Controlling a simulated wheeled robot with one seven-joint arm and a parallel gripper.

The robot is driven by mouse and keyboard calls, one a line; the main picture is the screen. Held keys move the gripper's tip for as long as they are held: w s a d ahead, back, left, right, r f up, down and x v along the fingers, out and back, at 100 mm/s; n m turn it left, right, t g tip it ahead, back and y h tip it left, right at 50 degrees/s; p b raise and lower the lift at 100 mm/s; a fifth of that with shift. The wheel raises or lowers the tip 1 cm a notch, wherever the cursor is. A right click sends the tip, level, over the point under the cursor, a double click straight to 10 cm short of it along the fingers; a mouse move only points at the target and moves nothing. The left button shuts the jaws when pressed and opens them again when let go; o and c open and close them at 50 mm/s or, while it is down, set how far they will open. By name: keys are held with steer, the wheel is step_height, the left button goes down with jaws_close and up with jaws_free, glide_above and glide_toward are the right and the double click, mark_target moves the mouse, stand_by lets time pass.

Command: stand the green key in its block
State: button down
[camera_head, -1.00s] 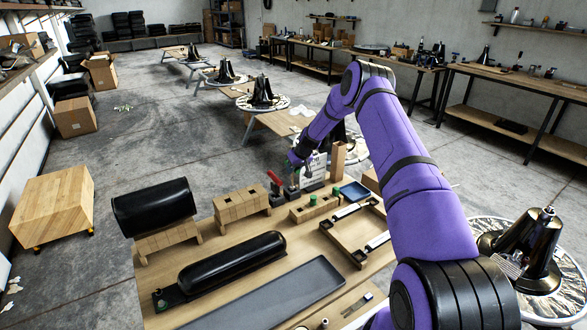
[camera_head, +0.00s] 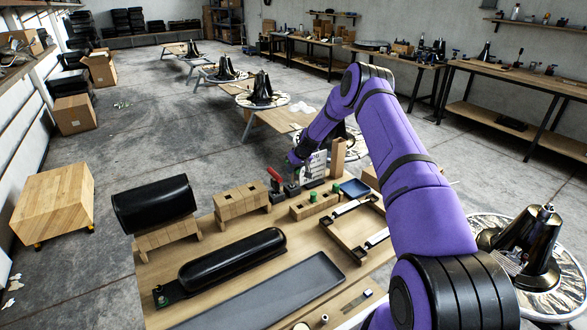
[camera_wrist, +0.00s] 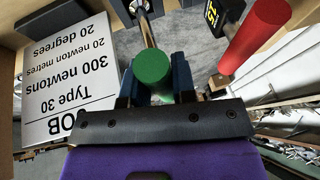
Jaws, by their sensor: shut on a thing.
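My gripper (camera_wrist: 153,80) is shut on the green key (camera_wrist: 153,65), with a dark blue finger on each side of its round green handle. A metal shaft runs from the handle toward a round metal part at the top of the wrist view; its far end is unclear. In the head view my gripper (camera_head: 297,170) is low over the far side of the bench, beside the white card. A wooden block (camera_head: 300,211) with a green piece on it lies just in front. I cannot tell which block is the key's own.
A red handle (camera_wrist: 258,30) stands right of the held key, near a dark part with yellow digits (camera_wrist: 213,10). The printed white card (camera_wrist: 65,75) is close on the left. A black roll (camera_head: 153,205), slatted wooden block (camera_head: 241,202) and long grey tray (camera_head: 255,295) occupy the bench.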

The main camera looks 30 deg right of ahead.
steer(key=shift+f, duration=0.35)
stand_by(0.3)
steer(key=c, duration=0.8)
jaws_free()
steer(key=shift+c, duration=0.2)
steer(key=v, duration=1)
steer(key=shift+s+r, duration=0.15)
steer(key=shift+r, duration=0.2)
steer(key=shift+r, duration=0.1)
